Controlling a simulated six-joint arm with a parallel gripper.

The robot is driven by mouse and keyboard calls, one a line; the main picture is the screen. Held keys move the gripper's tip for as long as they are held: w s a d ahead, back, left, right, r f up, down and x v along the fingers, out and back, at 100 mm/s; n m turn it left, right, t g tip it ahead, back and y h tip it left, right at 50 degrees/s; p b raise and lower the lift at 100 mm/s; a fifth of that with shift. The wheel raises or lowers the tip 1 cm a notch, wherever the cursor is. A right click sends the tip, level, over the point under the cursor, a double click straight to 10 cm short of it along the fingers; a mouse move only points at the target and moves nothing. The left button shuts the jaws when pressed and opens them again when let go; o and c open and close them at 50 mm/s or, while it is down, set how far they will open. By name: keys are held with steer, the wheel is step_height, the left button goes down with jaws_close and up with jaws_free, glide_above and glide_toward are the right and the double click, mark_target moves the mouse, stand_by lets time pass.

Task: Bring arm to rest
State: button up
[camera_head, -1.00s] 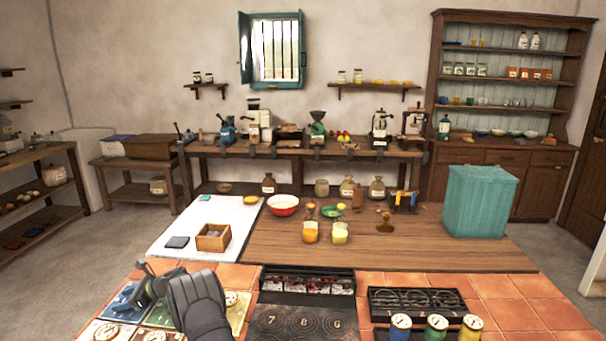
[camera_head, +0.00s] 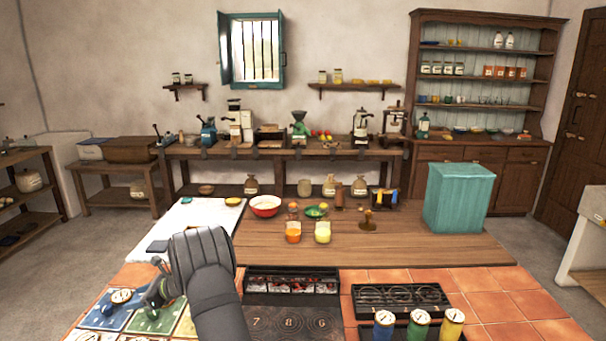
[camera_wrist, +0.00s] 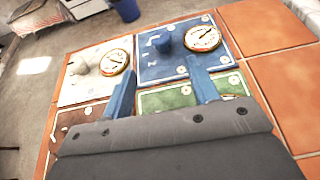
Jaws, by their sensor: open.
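My gripper (camera_head: 157,294) is at the lower left in the head view, above the coloured panels on the tiled counter (camera_head: 500,300). In the wrist view its two blue fingers (camera_wrist: 163,92) are spread apart with nothing between them. Under and beyond the fingers lie a green panel (camera_wrist: 170,99), a blue panel (camera_wrist: 158,66) with a dial (camera_wrist: 202,38) and a blue knob (camera_wrist: 168,40), and a white panel (camera_wrist: 82,92) with another dial (camera_wrist: 114,62). My forearm hides part of the counter and the white board in the head view.
Right of my arm are a grill box (camera_head: 290,283), a numbered hob plate (camera_head: 290,322) and a black burner grate (camera_head: 402,298). Several coloured jars (camera_head: 418,325) stand at the front. A red bowl (camera_head: 265,206), small jars and a teal box (camera_head: 458,198) stand on the wooden top.

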mark_target(105, 306)
steer(key=shift+v, duration=1.75)
steer(key=x, duration=1.7)
steer(key=shift+a, duration=0.2)
steer(key=shift+n, duration=0.3)
steer(key=shift+a+g, duration=0.1)
steer(key=shift+g, duration=0.5)
steer(key=shift+n, duration=0.3)
steer(key=shift+t, duration=0.3)
